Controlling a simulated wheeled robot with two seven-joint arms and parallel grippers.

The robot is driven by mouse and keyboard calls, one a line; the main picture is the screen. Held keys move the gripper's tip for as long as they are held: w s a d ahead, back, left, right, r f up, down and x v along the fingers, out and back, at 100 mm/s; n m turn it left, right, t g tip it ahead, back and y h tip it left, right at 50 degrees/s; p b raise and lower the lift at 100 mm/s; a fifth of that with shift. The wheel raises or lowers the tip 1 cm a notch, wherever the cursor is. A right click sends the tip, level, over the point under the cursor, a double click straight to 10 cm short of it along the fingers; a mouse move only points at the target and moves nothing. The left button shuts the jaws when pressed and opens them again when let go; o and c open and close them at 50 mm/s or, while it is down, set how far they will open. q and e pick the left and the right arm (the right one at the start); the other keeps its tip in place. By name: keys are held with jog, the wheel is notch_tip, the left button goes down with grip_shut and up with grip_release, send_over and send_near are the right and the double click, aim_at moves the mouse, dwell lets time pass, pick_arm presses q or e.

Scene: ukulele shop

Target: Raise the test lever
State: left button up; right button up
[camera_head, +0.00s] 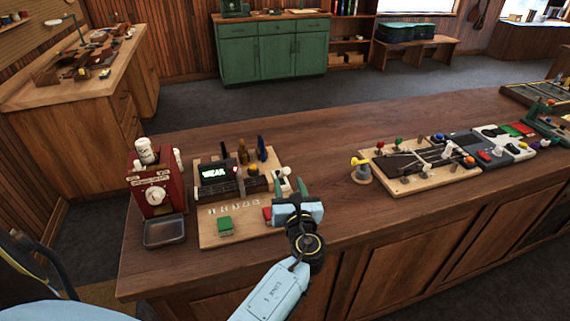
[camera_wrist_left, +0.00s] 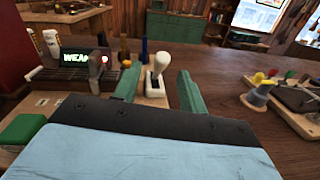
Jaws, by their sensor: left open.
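A small lever with a white rounded knob (camera_wrist_left: 162,60) stands on a pale wooden board (camera_head: 206,236); its knob also shows in the head view (camera_head: 286,171). I take it for the test lever. My left gripper (camera_head: 290,186) is open just in front of it. In the left wrist view the lever shows between the two green fingers (camera_wrist_left: 157,90), slightly beyond them, with no clear contact. A lit display (camera_wrist_left: 84,58) on the same board has green letters that look like "WEAK". A grey-knobbed lever (camera_wrist_left: 97,66) stands in front of the display. My right gripper is not in view.
A green block (camera_head: 225,225) and a partly covered red block lie on the board. A red dispenser (camera_head: 157,190) with a metal tray (camera_head: 165,231) stands left. A yellow-topped post (camera_head: 361,172) and another board (camera_head: 412,178) are right. The counter (camera_head: 325,180) between is clear.

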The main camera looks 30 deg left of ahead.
aim_at(285, 168)
pick_arm(q)
jog(key=x, duration=0.4)
jog(key=shift+w+f, duration=0.1)
jog(key=shift+w, duration=0.15)
jog(key=x, duration=0.3)
jog(key=shift+w+a, duration=0.1)
jog(key=shift+a, duration=0.05)
jog(key=shift+w+a, duration=0.25)
jog(key=shift+w, duration=0.1)
jog(key=shift+c, duration=1.3)
grip_shut()
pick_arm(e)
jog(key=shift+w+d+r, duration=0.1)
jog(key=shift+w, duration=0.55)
